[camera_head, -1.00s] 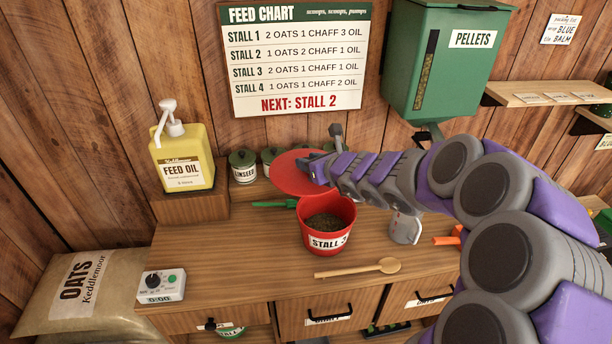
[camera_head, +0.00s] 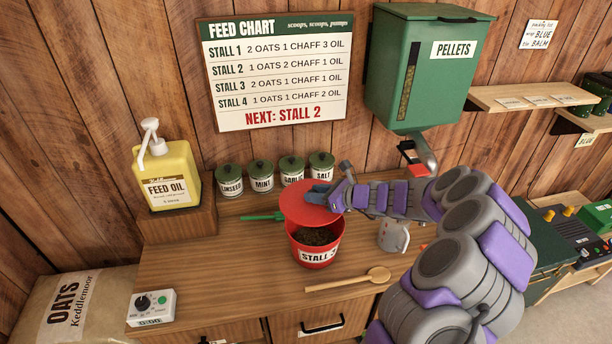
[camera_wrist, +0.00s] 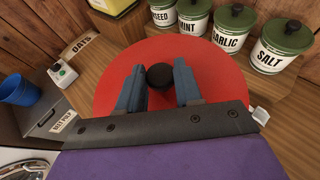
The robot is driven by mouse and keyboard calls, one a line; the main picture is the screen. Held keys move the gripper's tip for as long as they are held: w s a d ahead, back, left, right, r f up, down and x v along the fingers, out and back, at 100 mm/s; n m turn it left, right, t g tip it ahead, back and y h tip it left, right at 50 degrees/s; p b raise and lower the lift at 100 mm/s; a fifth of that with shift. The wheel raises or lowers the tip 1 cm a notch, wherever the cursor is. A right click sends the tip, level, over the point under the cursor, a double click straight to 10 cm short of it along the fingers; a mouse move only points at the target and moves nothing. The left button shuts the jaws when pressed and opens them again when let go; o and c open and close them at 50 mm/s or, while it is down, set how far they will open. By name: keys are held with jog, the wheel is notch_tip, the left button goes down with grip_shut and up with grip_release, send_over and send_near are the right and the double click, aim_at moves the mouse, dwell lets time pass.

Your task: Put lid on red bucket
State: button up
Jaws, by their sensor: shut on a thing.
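The red lid (camera_head: 297,205) is a flat disc with a black knob, seen up close in the wrist view (camera_wrist: 218,78). My gripper (camera_head: 320,193) is shut on the knob, with its two blue-grey fingers on either side of it in the wrist view (camera_wrist: 160,72). The red bucket (camera_head: 318,257), labelled for a stall, stands upright on the wooden counter with dark feed inside. The lid is held over the back of the bucket, overlapping its far rim in the head view. The front of the opening shows uncovered. I cannot tell whether lid and rim touch.
Green-lidded canisters (camera_head: 262,177) line the back of the counter (camera_head: 220,265). A green scoop (camera_head: 263,217) lies left of the bucket, a wooden spoon (camera_head: 350,280) in front, and a grey jug (camera_head: 392,237) to the right. The feed oil bottle (camera_head: 168,178) stands on a block at left.

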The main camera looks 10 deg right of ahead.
aim_at(320, 213)
jog(key=shift+s+d+f, duration=0.25)
jog(key=shift+d+f, duration=0.1)
jog(key=shift+f, duration=0.2)
jog(key=shift+s+f, duration=0.15)
jog(key=shift+f, duration=0.3)
jog(key=shift+a+f+b, duration=0.1)
jog(key=shift+f+b, duration=0.55)
jog(key=shift+f, duration=0.05)
notch_tip(320, 213, down, 4)
jog(key=b, duration=0.3)
jog(key=shift+f+b, duration=0.1)
jog(key=shift+b, duration=0.25)
jog(key=shift+s+p, duration=0.1)
jog(key=shift+p, duration=0.6)
jog(key=shift+f, duration=0.55)
jog(key=o, duration=0.8)
